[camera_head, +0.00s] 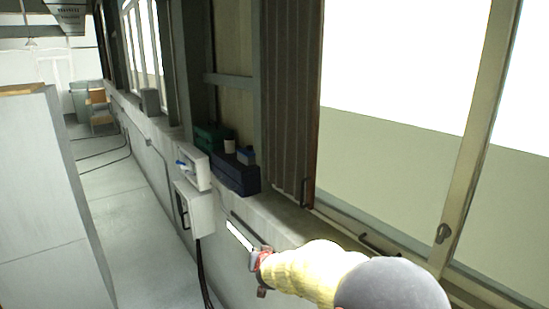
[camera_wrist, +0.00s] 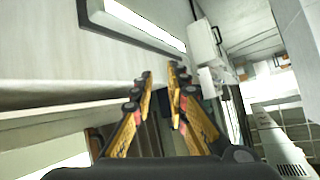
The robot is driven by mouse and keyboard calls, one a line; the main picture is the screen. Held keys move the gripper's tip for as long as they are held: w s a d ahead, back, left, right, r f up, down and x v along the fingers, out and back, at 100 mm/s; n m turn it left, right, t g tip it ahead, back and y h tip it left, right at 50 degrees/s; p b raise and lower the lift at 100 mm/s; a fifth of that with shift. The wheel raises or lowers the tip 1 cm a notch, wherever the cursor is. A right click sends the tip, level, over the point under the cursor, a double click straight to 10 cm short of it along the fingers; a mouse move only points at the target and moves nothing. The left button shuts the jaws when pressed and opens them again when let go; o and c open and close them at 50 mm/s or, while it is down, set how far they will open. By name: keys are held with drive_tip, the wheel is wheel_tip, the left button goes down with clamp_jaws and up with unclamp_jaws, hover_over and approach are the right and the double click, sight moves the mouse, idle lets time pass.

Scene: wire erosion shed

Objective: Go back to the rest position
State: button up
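My gripper (camera_head: 259,262) is at the lower middle of the head view, at the end of my arm, which reaches in from the lower right. It is close to the pale wall below the window ledge; whether it touches cannot be told. In the wrist view my gripper (camera_wrist: 161,76) shows two orange and black fingers with a narrow gap between their tips. I see nothing held between them. A long bright strip (camera_head: 239,236) on the wall lies just beyond the fingertips. It also shows in the wrist view (camera_wrist: 145,22).
A white wall box (camera_head: 199,208) with hanging cables (camera_head: 203,275) is below. A tall grey cabinet (camera_head: 45,190) stands left. The floor (camera_head: 135,225) between is clear.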

drive_tip(key=s+d+f+n+g+b, duration=0.1)
drive_tip(key=s+d+f+g+b, duration=0.15)
drive_tip(key=s, duration=0.65)
drive_tip(key=s+d+f+g+b, duration=0.1)
drive_tip(key=s+d+g+b, duration=0.15)
drive_tip(key=s, duration=0.65)
drive_tip(key=s+d+f+n+g+b, duration=0.1)
drive_tip(key=s+d+f+g+b, duration=0.2)
drive_tip(key=s, duration=0.6)
drive_tip(key=s+d+f+m+t+h+b, duration=0.1)
drive_tip(key=s+d+f+b, duration=0.1)
drive_tip(key=s+d+b, duration=0.5)
drive_tip(key=s+d+f+t+h+b, duration=0.1)
drive_tip(key=s+d+f+b, duration=0.1)
drive_tip(key=s+d+b, duration=0.4)
drive_tip(key=s+d, duration=0.3)
drive_tip(key=s, duration=0.3)
drive_tip(key=shift+s+f+m+b, duration=0.15)
drive_tip(key=shift+s+m+b, duration=0.1)
drive_tip(key=shift+m+b, duration=0.15)
drive_tip(key=shift+o, duration=0.5)
